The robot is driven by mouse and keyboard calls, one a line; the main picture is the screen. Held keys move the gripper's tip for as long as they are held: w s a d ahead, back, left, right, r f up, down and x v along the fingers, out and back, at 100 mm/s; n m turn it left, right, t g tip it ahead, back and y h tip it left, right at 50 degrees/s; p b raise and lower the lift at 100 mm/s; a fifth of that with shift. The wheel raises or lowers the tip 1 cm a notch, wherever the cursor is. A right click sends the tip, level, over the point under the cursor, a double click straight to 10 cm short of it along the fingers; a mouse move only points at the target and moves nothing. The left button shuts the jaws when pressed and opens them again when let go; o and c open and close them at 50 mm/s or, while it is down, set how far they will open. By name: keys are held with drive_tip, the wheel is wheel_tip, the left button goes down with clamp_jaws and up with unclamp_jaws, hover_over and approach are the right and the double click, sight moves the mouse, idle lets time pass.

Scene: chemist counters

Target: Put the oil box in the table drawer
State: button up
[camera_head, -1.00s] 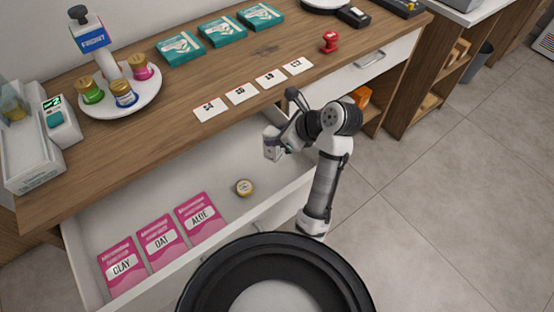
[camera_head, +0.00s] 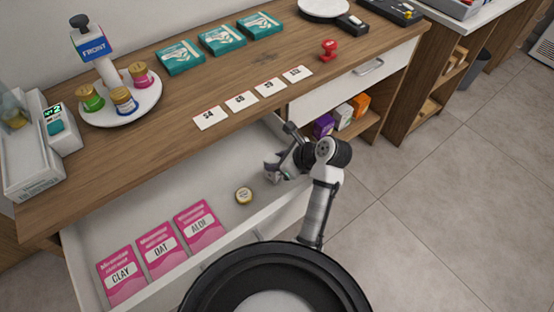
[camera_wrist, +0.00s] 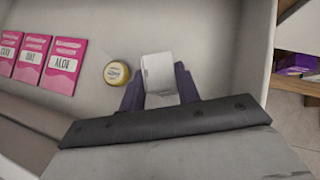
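The open table drawer (camera_head: 130,212) is white and pulled out below the wooden counter; its floor also fills much of the wrist view (camera_wrist: 205,38). My gripper (camera_head: 272,168) is lowered over the drawer's right end. In the wrist view, a pale box (camera_wrist: 159,72), apparently the oil box, sits between the two purple fingers of my gripper (camera_wrist: 159,88), which look closed on its sides. No label on it is readable here. I cannot tell whether the box touches the drawer floor.
In the drawer lie pink packets labelled CLAY (camera_head: 122,275), OAT (camera_head: 161,249) and ALOE (camera_head: 200,227), with a round gold-lidded jar (camera_head: 243,195) just left of my gripper. Purple, white and orange boxes (camera_head: 343,116) stand on the shelf right of the drawer. The counter carries cards (camera_head: 240,101) and teal boxes (camera_head: 221,40).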

drive_tip(key=o, duration=0.5)
drive_tip(key=shift+c, duration=0.2)
drive_tip(key=shift+r, duration=0.1)
drive_tip(key=p+v, duration=0.1)
drive_tip(key=v, duration=0.6)
drive_tip(key=shift+d+r, duration=0.15)
drive_tip(key=shift+r, duration=0.05)
drive_tip(key=shift+s, duration=0.1)
